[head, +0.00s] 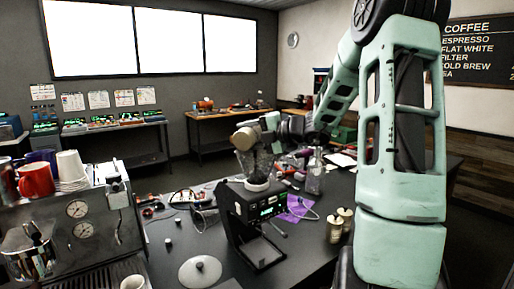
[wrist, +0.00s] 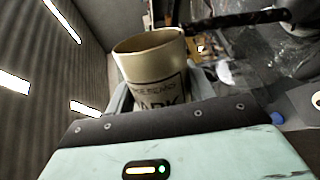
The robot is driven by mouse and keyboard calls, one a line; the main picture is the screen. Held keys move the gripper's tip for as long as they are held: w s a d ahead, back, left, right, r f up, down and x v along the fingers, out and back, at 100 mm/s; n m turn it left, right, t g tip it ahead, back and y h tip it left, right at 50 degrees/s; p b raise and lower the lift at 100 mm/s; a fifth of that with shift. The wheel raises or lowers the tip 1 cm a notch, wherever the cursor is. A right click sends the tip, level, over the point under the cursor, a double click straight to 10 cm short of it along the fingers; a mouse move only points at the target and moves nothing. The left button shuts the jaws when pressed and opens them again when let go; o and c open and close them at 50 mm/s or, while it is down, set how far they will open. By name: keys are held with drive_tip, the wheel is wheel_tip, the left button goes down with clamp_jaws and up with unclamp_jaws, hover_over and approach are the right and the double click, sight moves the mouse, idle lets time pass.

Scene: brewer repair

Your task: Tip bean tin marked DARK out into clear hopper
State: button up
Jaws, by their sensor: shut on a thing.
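The bean tin (wrist: 155,72), cream with a label that reads in part "ARK", is between the fingers of my gripper (head: 270,123). My gripper is shut on it. In the head view the tin (head: 245,138) is tilted well over, above the clear hopper (head: 256,168). The hopper sits on a black grinder (head: 250,208). The wrist view shows the tin's open mouth and a bare pale inner wall. I see no beans there, but its depth is hidden. Whether beans lie in the hopper I cannot tell.
A pale round lid with a dark knob (head: 200,271) lies on the dark counter in front. An espresso machine (head: 80,228) with cups stands at left. Cables and tools clutter the counter behind.

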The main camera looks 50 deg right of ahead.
sight(253, 129)
drive_tip(key=shift+d+r+m+p, duration=0.1)
drive_tip(key=shift+r+m+p, duration=0.3)
drive_tip(key=shift+p, duration=1)
drive_tip(key=shift+w+d+f+m+y+p, duration=0.1)
drive_tip(key=shift+d+f+m+y+p, duration=0.3)
drive_tip(key=shift+p, duration=1.6)
drive_tip(key=shift+r+m+p, duration=0.1)
drive_tip(key=shift+m+p, duration=0.5)
drive_tip(key=shift+p, duration=0.6)
drive_tip(key=shift+w+d+r+m+g+y, duration=0.25)
drive_tip(key=shift+d+m+y, duration=0.2)
drive_tip(key=shift+m, duration=0.55)
drive_tip(key=shift+w+d+r+m+g+y, duration=0.15)
drive_tip(key=shift+d+r+m+y, duration=0.3)
drive_tip(key=shift+m, duration=0.55)
drive_tip(key=shift+f, duration=0.15)
drive_tip(key=shift+s+a+f+n+h, duration=0.15)
drive_tip(key=shift+a+n+h, duration=0.15)
drive_tip(key=shift+n, duration=0.25)
drive_tip(key=shift+s+a+f+n+h, duration=0.1)
drive_tip(key=shift+a+f+n+h, duration=0.15)
drive_tip(key=shift+n, duration=0.3)
drive_tip(key=shift+a+f+n, duration=0.1)
drive_tip(key=shift+a+n, duration=0.05)
drive_tip(key=shift+n, duration=0.35)
